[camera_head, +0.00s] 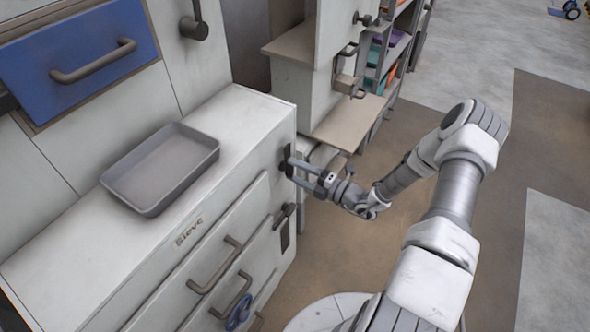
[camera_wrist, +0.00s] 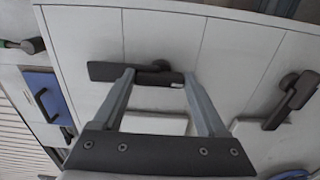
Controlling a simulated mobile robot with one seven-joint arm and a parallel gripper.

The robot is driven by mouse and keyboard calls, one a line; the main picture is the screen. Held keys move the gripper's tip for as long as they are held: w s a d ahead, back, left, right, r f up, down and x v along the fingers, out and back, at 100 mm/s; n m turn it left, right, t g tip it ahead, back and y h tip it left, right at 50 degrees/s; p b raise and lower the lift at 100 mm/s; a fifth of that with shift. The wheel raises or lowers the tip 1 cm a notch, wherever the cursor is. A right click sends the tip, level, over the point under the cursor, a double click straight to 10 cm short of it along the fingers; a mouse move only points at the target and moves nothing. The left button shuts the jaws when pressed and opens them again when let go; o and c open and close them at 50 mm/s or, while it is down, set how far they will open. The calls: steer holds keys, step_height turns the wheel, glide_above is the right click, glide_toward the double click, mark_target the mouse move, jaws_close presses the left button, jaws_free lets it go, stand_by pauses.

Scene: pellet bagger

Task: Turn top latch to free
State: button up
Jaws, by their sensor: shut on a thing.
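The top latch (camera_head: 286,156) is a dark handle on the end face of the white cabinet, near its upper edge. In the wrist view the top latch (camera_wrist: 110,72) is a dark bar lying across the picture, with a round pivot behind it. My gripper (camera_head: 291,168) reaches the latch from the right. In the wrist view its two grey fingers (camera_wrist: 158,78) stand apart with part of the bar between them; my gripper is shut on the latch. The fingers and palm hide part of the latch in the head view.
A second, lower latch (camera_head: 284,215) sits below on the same face; it also shows in the wrist view (camera_wrist: 290,100). A grey tray (camera_head: 161,166) lies on the cabinet top. The front has drawer handles (camera_head: 215,265). A tan shelf (camera_head: 348,122) stands behind. Open floor lies right.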

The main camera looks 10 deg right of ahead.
stand_by(0.4)
steer(key=o, duration=1.3)
steer(key=v, duration=1.7)
steer(key=shift+s, duration=0.2)
steer(key=shift+d+r, duration=0.1)
steer(key=shift+d, duration=0.05)
